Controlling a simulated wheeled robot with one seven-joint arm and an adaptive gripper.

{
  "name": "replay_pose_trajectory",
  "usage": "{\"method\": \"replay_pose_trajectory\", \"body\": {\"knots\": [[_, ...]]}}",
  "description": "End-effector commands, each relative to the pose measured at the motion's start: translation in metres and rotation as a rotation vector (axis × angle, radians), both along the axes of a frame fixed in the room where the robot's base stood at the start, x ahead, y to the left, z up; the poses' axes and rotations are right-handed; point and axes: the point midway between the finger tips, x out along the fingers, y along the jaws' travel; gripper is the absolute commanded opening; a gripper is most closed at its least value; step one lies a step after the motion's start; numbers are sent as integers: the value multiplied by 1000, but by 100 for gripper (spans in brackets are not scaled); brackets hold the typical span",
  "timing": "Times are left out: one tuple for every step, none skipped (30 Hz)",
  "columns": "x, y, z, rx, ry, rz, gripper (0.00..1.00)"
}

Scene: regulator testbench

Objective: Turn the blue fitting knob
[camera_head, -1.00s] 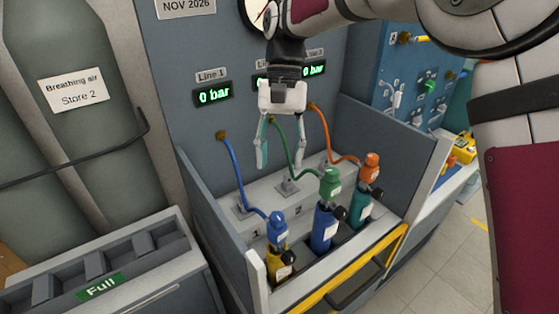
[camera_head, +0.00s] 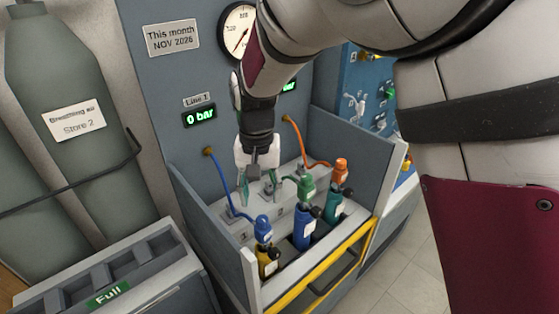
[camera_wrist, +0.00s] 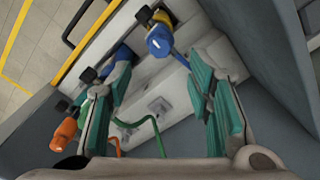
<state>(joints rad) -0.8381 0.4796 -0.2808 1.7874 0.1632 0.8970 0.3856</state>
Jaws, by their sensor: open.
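The blue fitting knob (camera_head: 263,226) sits on top of a small yellow cylinder (camera_head: 267,259) in the leftmost slot of the bench. A blue hose (camera_head: 222,180) runs from the back panel to it. In the wrist view the blue fitting (camera_wrist: 159,42) shows near the top centre, beyond the fingertips. My gripper (camera_head: 257,193) is open and empty, pointing down above the bench, behind and above the blue fitting and apart from it. In the wrist view its two teal-padded fingers (camera_wrist: 158,80) stand apart, with the grey bench surface between them.
Green (camera_head: 305,186) and orange (camera_head: 341,168) fittings with hoses top the other cylinders to the right, close by. Side walls (camera_head: 345,160) and a yellow front rail (camera_head: 325,282) bound the bench. The Line 1 display (camera_head: 199,115) reads 0 bar. Large grey tanks (camera_head: 75,175) stand left.

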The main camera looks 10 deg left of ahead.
Motion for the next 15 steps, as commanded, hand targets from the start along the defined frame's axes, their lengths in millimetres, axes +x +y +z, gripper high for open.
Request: {"method": "replay_pose_trajectory", "body": {"knots": [[-1, 0, -10, -2, 4, -1, 47], [-1, 0, -17, -2, 4, -1, 47], [-1, -1, -24, -3, 4, 0, 47], [-2, -1, -30, -3, 4, 0, 47], [-2, -1, -36, -3, 5, -1, 47], [-1, 0, -43, -2, 4, -1, 47], [-1, 0, -48, -2, 5, -1, 47], [-1, -1, -53, -2, 3, 0, 47], [-1, -1, -58, -2, 3, 0, 47], [-1, 0, -62, -2, 3, 0, 47], [-1, 0, -66, -1, 2, -1, 47], [-1, 0, -70, 0, 2, -1, 47], [-1, 0, -73, 0, 2, -1, 47], [0, 0, -75, 0, 2, -1, 47], [0, 0, -78, 0, 1, 0, 47]]}}
